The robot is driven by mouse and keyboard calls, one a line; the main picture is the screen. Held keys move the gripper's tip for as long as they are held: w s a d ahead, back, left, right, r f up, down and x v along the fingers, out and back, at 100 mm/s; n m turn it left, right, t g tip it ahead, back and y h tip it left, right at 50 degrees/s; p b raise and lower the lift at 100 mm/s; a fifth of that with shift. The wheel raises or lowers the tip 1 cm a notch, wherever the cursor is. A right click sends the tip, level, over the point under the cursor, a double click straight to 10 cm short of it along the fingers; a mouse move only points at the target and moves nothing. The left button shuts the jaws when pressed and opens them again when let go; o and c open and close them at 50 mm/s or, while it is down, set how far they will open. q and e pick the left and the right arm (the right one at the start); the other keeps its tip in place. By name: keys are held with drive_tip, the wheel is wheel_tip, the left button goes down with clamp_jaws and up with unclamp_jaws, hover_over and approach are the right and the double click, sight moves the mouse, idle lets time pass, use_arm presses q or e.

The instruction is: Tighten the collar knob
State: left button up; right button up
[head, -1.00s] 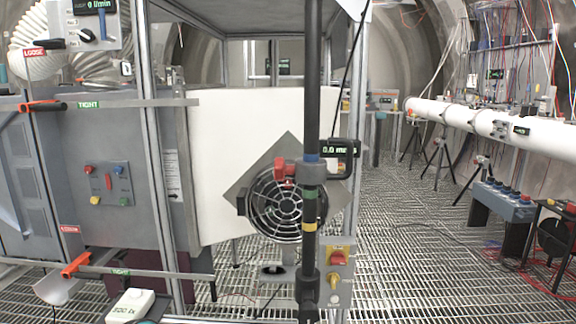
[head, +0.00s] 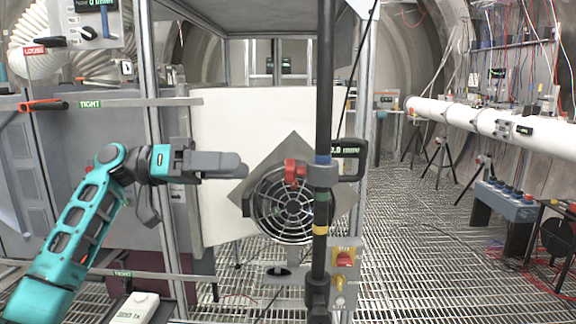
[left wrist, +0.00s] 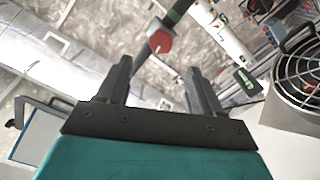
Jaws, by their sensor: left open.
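The red collar knob (head: 293,172) sticks out to the left of a grey collar (head: 322,173) on a black upright pole (head: 325,95). In the left wrist view the knob (left wrist: 160,42) shows beyond the fingertips, between them. My left gripper (head: 240,166) points right toward the knob, with a gap left between them. In the left wrist view its two fingers (left wrist: 158,75) stand apart with nothing between them. My right gripper is not in view.
A round fan (head: 290,205) on a grey diamond plate sits just behind the pole. A small display (head: 347,151) is fixed right of the collar. A metal frame post (head: 160,200) stands behind my left arm.

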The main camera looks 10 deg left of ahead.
sight(288, 167)
use_arm(q)
drive_tip(key=d, duration=0.3)
drive_tip(key=w+d, duration=0.1)
drive_tip(key=d, duration=0.2)
drive_tip(key=w+d+p, duration=0.1)
drive_tip(key=d, duration=0.2)
drive_tip(key=shift+d, duration=0.3)
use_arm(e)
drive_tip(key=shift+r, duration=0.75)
